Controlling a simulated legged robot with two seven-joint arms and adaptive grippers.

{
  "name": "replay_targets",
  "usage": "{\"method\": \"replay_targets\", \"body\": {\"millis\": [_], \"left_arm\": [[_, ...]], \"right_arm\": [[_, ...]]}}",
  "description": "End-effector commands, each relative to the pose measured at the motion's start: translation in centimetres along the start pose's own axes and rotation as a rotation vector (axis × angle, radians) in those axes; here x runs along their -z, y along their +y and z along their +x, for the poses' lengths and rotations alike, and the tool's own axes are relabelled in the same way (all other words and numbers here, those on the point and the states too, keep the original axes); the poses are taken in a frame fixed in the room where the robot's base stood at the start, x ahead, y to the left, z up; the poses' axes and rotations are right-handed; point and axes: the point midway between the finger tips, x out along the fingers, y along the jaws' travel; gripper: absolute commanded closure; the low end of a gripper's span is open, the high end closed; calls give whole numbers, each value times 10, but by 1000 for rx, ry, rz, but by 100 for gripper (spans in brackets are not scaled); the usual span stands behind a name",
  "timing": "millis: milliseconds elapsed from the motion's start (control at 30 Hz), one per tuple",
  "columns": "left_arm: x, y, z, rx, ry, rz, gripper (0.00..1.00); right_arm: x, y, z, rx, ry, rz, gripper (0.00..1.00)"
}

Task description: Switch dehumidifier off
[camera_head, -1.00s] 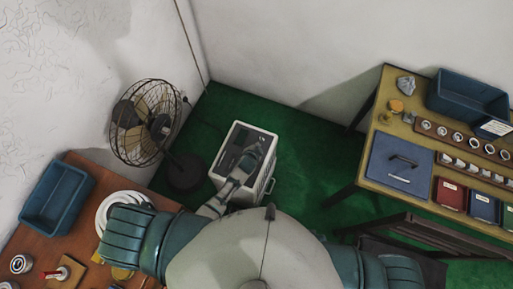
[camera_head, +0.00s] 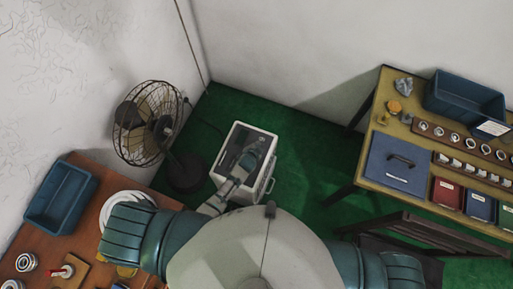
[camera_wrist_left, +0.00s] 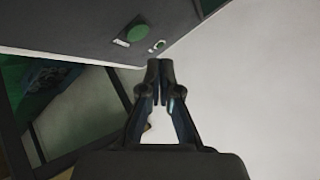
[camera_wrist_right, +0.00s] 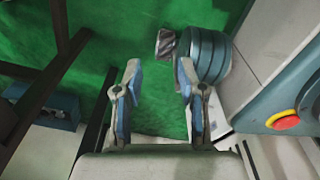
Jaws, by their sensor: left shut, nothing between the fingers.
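The dehumidifier (camera_head: 268,144) appears to be the white box with a dark top panel, standing on the green floor beyond my body. My left arm reaches over it, and my left gripper (camera_head: 252,156) is above its top. In the left wrist view a grey panel (camera_wrist_left: 85,28) carries a green round button (camera_wrist_left: 137,33), a small white label and a small ring-shaped control (camera_wrist_left: 158,45). My left gripper (camera_wrist_left: 160,64) is shut and empty, its tips just below that control in the picture; contact cannot be told. My right gripper (camera_wrist_right: 160,70) is open and empty, away from the dehumidifier.
A caged fan (camera_head: 148,122) stands left of the dehumidifier. A brown table (camera_head: 88,208) with a blue bin (camera_head: 60,197) is at the left. A workbench (camera_head: 372,172) with a blue case, bins and rings is at the right.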

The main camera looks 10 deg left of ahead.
Motion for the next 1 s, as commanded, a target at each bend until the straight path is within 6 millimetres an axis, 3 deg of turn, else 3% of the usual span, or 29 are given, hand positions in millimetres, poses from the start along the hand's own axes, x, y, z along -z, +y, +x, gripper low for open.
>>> {"method": "replay_targets", "body": {"millis": [367,567,1000], "left_arm": [[12,-12,-17,0,0,0,100],[21,-21,-29,0,0,0,100],[20,-20,-28,0,0,0,100]], "right_arm": [[-40,1,-12,0,-19,-7,60],[-35,1,-31,-1,-12,-6,60],[-35,2,-30,-1,-12,-6,60]]}}
